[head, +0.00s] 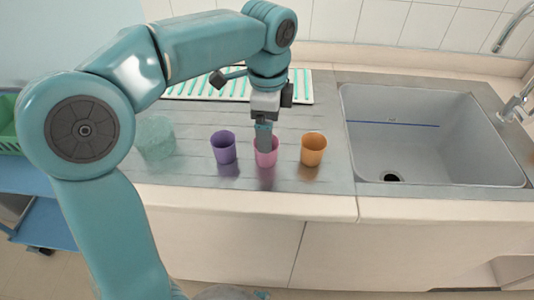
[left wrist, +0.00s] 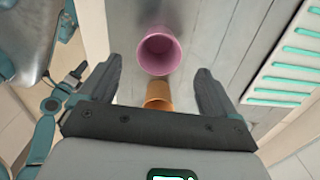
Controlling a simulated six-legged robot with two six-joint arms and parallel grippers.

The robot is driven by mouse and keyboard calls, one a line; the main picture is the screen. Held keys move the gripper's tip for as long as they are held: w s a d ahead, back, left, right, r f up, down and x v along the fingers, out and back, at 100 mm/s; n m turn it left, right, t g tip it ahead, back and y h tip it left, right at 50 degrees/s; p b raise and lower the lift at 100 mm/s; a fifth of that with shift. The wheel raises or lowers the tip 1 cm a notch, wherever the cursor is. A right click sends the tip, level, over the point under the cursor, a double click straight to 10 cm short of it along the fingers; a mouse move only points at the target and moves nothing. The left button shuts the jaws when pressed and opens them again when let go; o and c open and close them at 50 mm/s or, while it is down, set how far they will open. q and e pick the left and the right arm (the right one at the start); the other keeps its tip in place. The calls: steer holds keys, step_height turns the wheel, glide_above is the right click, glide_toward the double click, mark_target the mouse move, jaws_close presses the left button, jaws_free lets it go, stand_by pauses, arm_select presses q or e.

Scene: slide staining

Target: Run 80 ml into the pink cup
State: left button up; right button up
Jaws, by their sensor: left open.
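The pink cup (head: 267,158) stands upright on the metal drainboard, between the purple cup (head: 223,148) and the orange cup (head: 313,149). My left gripper (head: 264,140) points down at the pink cup and overlaps its rim in the head view. In the left wrist view my left gripper (left wrist: 157,82) is open, with nothing between its fingers. The mouth of the pink cup (left wrist: 160,50) shows just past the fingertips, and the orange cup (left wrist: 158,93) shows beyond, between the fingers. I cannot tell whether the pink cup holds liquid. My right gripper is not clearly in view.
A grey sink (head: 430,140) with a faucet (head: 512,105) is at the right. A translucent greenish vessel (head: 155,138) stands left of the cups. A green-striped white rack (head: 193,88) lies behind. The counter's front edge is close before the cups.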

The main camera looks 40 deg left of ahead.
arm_select(q)
steer(key=shift+w+a+f, duration=0.1)
steer(key=shift+w+f, duration=0.05)
steer(key=shift+f, duration=0.7)
steer(key=f, duration=0.3)
steer(key=f+b, duration=0.1)
steer(key=shift+s+f, duration=0.25)
steer(key=shift+s, duration=0.05)
steer(key=shift+f, duration=0.1)
steer(key=shift+c, duration=0.3)
steer(key=c, duration=1)
step_height(320, 180, up, 20)
steer(key=p, duration=0.5)
steer(key=shift+c, duration=0.2)
